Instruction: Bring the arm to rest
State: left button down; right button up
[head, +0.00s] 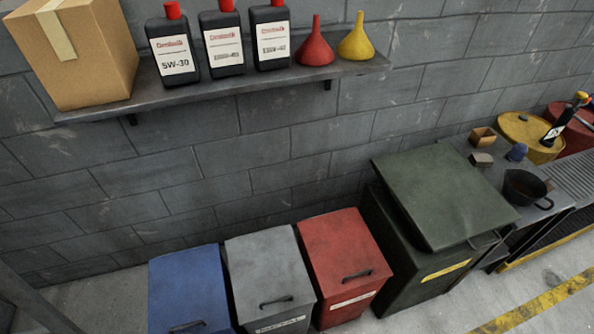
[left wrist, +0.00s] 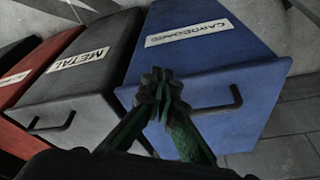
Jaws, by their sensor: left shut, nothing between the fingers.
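My left gripper (left wrist: 160,85) shows in the left wrist view. Its green fingers are together with nothing between them. They overlap the front of the blue bin (left wrist: 215,65), labelled cardboard, in the picture; I cannot tell the gap between them. The grey metal bin (left wrist: 75,75) is to the left of the fingers. My left gripper is not seen in the head view, and my right gripper is in neither view.
The head view shows closed blue (head: 190,285), grey (head: 268,265) and red (head: 345,250) bins beside a big dark green bin (head: 440,190). A wall shelf (head: 230,88) holds a box, bottles and funnels. A low bench (head: 545,205) stands right; floor is clear front right.

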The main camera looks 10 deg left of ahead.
pick_arm(q)
jog(key=s+f+g+p, duration=0.1)
jog(key=s+f, duration=0.3)
jog(key=f, duration=1)
jog(key=s+f+g+p, duration=0.1)
jog(key=s+f+p, duration=0.15)
jog(key=f, duration=1.15)
jog(key=s+f, duration=0.6)
jog(key=s, duration=0.4)
jog(key=s+f+g+p, duration=0.1)
jog(key=s+f, duration=0.5)
jog(key=s, duration=0.3)
jog(key=shift+s+a+f, duration=0.3)
jog(key=shift+s+a, duration=0.05)
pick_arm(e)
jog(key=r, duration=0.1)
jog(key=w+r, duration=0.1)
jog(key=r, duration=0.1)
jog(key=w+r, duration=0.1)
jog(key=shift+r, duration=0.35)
pick_arm(q)
jog(key=shift+w+m, duration=0.1)
jog(key=shift+m, duration=0.2)
